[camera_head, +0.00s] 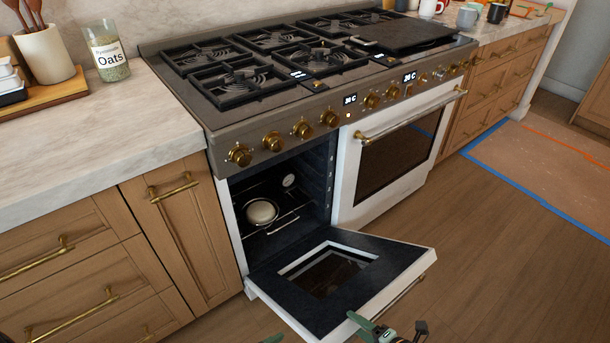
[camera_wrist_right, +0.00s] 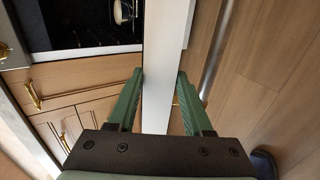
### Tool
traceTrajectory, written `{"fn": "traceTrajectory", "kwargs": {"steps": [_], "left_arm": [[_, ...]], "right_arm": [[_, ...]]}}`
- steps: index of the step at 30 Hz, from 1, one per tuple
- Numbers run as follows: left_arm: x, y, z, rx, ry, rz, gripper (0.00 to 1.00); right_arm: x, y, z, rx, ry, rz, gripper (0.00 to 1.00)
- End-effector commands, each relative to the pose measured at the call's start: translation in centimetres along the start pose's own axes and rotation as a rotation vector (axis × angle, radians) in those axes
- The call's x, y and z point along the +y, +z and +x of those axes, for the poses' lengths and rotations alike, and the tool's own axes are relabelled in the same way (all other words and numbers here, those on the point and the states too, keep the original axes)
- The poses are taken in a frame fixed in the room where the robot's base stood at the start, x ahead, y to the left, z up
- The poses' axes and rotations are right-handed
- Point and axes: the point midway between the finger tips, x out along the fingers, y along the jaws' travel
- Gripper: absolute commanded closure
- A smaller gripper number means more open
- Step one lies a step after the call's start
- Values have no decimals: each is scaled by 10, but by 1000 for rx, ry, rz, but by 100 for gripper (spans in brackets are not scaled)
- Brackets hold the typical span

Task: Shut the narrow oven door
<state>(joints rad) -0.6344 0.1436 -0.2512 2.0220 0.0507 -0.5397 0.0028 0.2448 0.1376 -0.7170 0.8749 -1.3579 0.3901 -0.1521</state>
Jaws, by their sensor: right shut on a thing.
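The narrow oven door (camera_head: 390,258) is folded down, inner side up, below the left oven cavity in the head view. Its dark inner panel has a small window and a white rim. My right gripper (camera_head: 313,328) is at the bottom of the head view, mostly cut off. In the right wrist view, the fingers of my right gripper (camera_wrist_right: 160,75) lie on both sides of the door's white edge (camera_wrist_right: 157,100), shut on it. The exact contact is partly hidden. My left gripper is not in view.
The oven cavity holds a pale round dish (camera_head: 262,212) on a rack. The wide oven door (camera_head: 345,190) beside it is shut. Wooden cabinets (camera_head: 175,235) with brass handles stand left. Open wooden floor (camera_head: 480,260) lies right, with a blue-edged mat (camera_head: 545,160).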

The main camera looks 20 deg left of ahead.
Motion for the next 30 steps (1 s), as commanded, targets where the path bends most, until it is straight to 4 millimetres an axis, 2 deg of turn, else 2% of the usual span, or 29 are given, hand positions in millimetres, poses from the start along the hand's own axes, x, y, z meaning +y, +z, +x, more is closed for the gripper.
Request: {"fn": "traceTrajectory", "kwargs": {"steps": [1, 10, 25, 30], "left_arm": [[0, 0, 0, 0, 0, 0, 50], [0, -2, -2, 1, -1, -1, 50], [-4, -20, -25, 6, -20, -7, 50], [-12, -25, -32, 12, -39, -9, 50]], "right_arm": [[5, 0, 1, 2, 8, 1, 100], [8, 0, 0, 2, 4, 1, 100], [44, 0, 4, 2, -55, 1, 100], [57, -1, 6, 2, -74, 1, 100]]}}
